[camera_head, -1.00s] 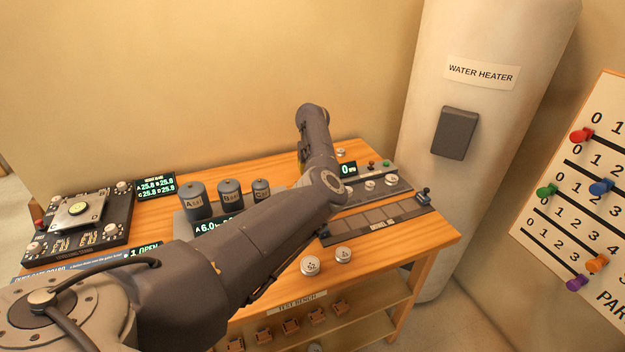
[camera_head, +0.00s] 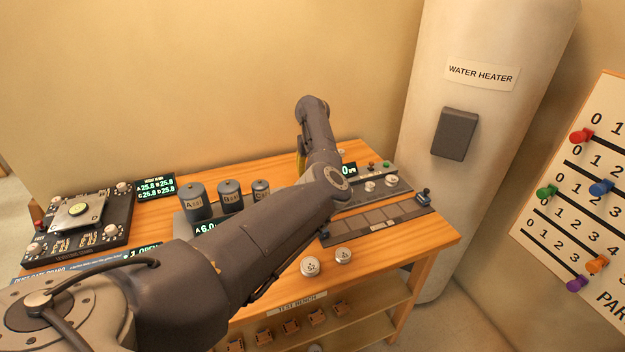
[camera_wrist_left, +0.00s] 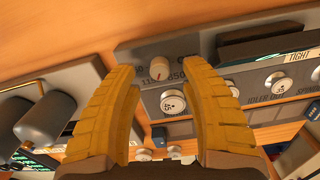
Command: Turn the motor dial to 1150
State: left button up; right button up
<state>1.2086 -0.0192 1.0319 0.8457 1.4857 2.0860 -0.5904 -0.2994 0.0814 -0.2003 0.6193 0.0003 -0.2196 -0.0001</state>
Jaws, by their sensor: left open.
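In the head view my own arm hides the dial and most of the gripper; a yellow finger edge shows beside the wrist. A readout (camera_head: 349,169) there shows 0 rpm. My right gripper is not in view.
Other round knobs (camera_wrist_left: 173,101) sit on the panel close to the left gripper. Canisters (camera_head: 230,196) stand to the left of the arm, and a slider strip (camera_head: 380,217) lies to its right. A water heater (camera_head: 485,130) stands behind the bench's right end.

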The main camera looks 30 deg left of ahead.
pick_arm(q)
notch_tip(320, 180, up, 10)
jog(key=shift+f, duration=0.25)
dwell(0.5)
